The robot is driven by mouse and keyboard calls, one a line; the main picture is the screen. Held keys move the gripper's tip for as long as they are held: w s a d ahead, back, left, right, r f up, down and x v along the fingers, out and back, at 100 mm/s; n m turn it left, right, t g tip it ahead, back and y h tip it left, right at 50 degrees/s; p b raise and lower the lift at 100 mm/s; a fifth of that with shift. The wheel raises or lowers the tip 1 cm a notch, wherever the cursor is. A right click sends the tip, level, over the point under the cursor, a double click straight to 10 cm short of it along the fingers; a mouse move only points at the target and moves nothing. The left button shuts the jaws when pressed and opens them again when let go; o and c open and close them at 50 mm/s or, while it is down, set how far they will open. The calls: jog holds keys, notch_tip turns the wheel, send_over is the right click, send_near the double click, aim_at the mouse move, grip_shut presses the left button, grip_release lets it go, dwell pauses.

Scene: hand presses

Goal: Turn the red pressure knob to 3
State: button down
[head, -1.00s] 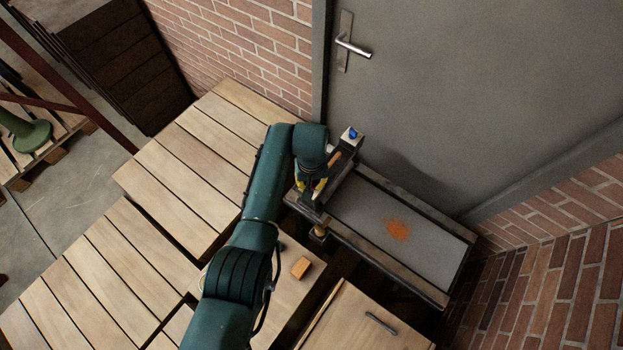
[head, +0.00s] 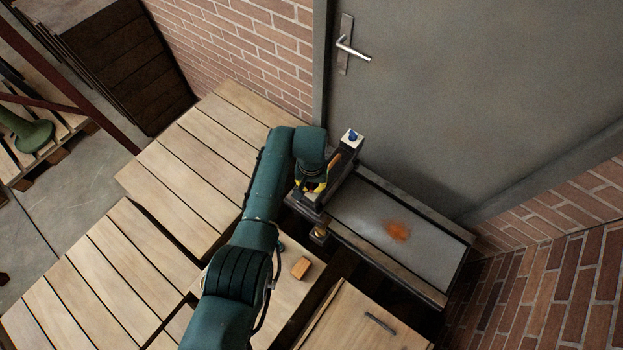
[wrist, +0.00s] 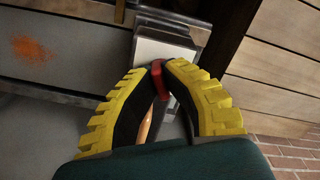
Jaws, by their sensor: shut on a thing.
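The red pressure knob (wrist: 160,82) shows in the wrist view between my two yellow-edged fingers, on the pale top of the press (wrist: 165,50). My gripper (wrist: 163,68) is shut on the knob, with the fingertips touching it. In the head view my gripper (head: 313,187) is over the near end of the press (head: 338,172), and it hides the red knob there. No scale numbers or pointer can be read in either view, so I cannot tell the knob's setting.
A blue knob (head: 353,136) stands on the far end of the press. A grey-topped bench (head: 360,210) with an orange stain (head: 398,231) lies to its right. A grey door (head: 450,90) and brick walls are close behind. A wooden block (head: 301,268) lies nearer me.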

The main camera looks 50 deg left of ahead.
aim_at(312, 186)
jog(key=c, duration=1.1)
grip_release()
jog(key=shift+c, duration=0.2)
notch_tip(312, 186, up, 12)
